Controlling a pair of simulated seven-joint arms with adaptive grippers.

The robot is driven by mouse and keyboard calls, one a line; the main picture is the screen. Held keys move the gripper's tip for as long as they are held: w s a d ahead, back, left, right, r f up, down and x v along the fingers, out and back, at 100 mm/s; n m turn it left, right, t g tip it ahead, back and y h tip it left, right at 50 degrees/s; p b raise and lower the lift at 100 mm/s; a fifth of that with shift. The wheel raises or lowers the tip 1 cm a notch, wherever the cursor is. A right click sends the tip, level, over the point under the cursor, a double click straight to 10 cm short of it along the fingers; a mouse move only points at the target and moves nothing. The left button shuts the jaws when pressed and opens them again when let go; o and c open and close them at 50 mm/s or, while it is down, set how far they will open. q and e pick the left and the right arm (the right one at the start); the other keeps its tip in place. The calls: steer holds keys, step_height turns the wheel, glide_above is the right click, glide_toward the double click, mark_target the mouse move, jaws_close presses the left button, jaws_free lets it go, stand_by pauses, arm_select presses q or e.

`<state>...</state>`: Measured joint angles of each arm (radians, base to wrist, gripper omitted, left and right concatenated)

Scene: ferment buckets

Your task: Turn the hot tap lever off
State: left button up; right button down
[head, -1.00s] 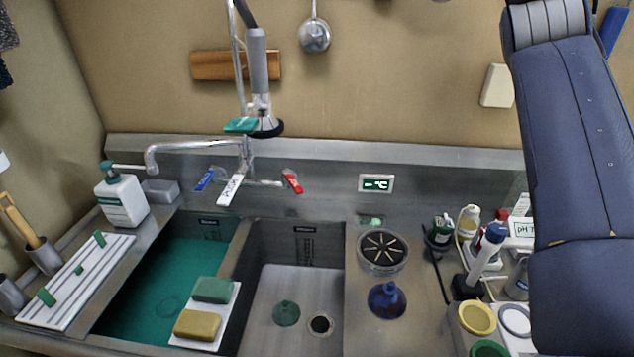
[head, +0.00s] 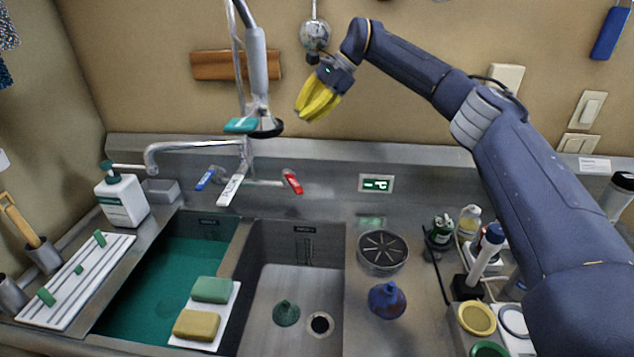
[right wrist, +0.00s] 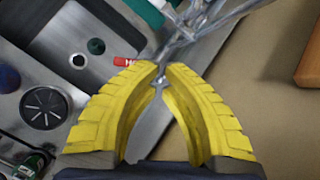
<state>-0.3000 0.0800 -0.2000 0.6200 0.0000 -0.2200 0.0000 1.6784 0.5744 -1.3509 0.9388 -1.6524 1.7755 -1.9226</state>
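The red-handled tap lever (head: 292,181) is at the right of the wall tap, angled down and slightly right. It also shows in the right wrist view (right wrist: 127,62), just left of the fingertips. A blue lever (head: 205,179) is at the left of the tap, and a white-tipped lever (head: 232,187) hangs between them. My right gripper (head: 309,115), with yellow fingers, is in front of the wall, above the red lever and clear of it. In the right wrist view its fingers (right wrist: 161,67) are narrowly apart with nothing held between them. My left gripper is out of view.
The metal spout (head: 195,146) reaches left over the green-filled basin. The right basin (head: 295,280) holds a green cone beside its drain.

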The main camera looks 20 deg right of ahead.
mark_target(293, 181)
steer(key=s+d+f+m+g+h, duration=0.1)
steer(key=s+d+f+g+h, duration=0.15)
steer(key=d+f, duration=0.7)
steer(key=a+f, duration=0.9)
steer(key=f, duration=0.1)
steer(key=shift+s+a+f+t, duration=0.2)
steer(key=shift+f+t, duration=0.05)
steer(key=shift+t, duration=0.1)
steer(key=shift+h, duration=0.25)
